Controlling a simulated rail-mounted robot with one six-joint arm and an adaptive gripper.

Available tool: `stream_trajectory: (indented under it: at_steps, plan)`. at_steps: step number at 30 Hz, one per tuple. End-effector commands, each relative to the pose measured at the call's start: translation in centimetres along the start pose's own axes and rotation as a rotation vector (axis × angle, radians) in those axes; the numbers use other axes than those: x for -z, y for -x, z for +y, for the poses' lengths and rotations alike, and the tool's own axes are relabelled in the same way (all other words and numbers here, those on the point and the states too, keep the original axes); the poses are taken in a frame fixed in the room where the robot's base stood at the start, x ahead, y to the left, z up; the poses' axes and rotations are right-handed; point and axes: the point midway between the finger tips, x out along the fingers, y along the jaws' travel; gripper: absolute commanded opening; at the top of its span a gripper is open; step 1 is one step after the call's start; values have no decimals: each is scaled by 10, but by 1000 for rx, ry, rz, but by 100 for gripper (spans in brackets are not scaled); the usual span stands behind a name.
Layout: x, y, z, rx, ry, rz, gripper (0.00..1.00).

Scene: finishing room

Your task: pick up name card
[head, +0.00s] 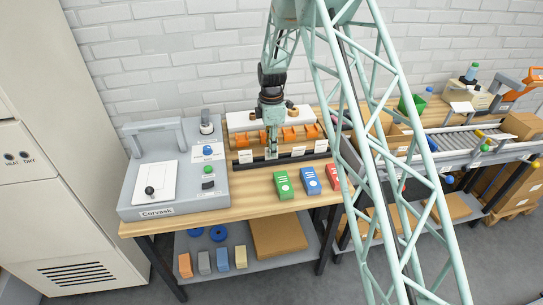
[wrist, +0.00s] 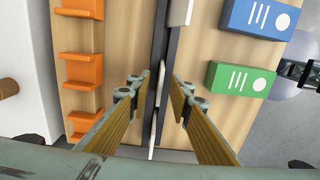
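White name cards stand in a dark rail (head: 285,158) along the front of a wooden board. One card (head: 245,156) is left of my gripper in the head view, and two cards (head: 298,151) (head: 321,146) are to its right. My gripper (head: 271,154) points down at the rail between them. In the wrist view my gripper (wrist: 161,82) is open, its two fingers on either side of the rail. A thin pale card edge (wrist: 159,88) shows between the fingers, touching neither visibly. Another card edge (wrist: 188,12) shows at the top. The middle card's face is hidden in the head view.
Orange holders (head: 290,134) line the board behind the rail. Green (head: 283,185), blue (head: 310,180) and red (head: 333,177) boxes lie in front. A grey Corvask machine (head: 150,210) stands at left. A conveyor (head: 450,145) is at right.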

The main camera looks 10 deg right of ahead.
Motion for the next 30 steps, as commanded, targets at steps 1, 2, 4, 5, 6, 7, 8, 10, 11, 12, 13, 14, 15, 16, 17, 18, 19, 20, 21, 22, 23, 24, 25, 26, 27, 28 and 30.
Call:
stream_trajectory:
  at_steps: [1, 2, 4, 5, 6, 7, 8, 10, 11, 12, 13, 14, 15, 16, 17, 18, 19, 20, 21, 22, 23, 24, 25, 26, 27, 28, 30]
  plan:
    - [0, -6, -1, 2, 0, 0, 19]
    - [0, -10, -1, 2, 0, 0, 19]
    - [0, -16, 0, 1, 0, 0, 19]
    - [0, -18, 0, 1, 0, 0, 19]
    - [0, -20, 0, 1, 0, 0, 19]
    - [0, -21, 0, 0, 0, 0, 19]
    - [0, -22, 0, 0, 0, 0, 19]
    - [0, -24, 0, 0, 0, 0, 19]
    - [0, -24, 0, 0, 0, 0, 19]
    - [0, -24, 0, 0, 0, 0, 19]
    - [0, -24, 0, 0, 0, 0, 19]
    - [0, -24, 0, 0, 0, 0, 19]
    - [0, -24, 0, 0, 0, 0, 19]
    - [0, -24, 0, 0, 0, 0, 19]
    - [0, -24, 0, 0, 0, 0, 19]
    - [0, -24, 0, 0, 0, 0, 19]
    - [0, -24, 0, 0, 0, 0, 19]
    - [0, -24, 0, 0, 0, 0, 19]
    - [0, -24, 0, 0, 0, 0, 19]
    - [0, -24, 0, 0, 0, 0, 19]
    - [0, -24, 0, 0, 0, 0, 19]
    - [0, -24, 0, 0, 0, 0, 19]
    - [0, -24, 0, 0, 0, 0, 19]
    - [0, -24, 0, 0, 0, 0, 19]
    - [0, -24, 0, 0, 0, 0, 17]
    - [0, -24, 0, 0, 0, 0, 14]
    - [0, -24, 0, 0, 0, 0, 8]
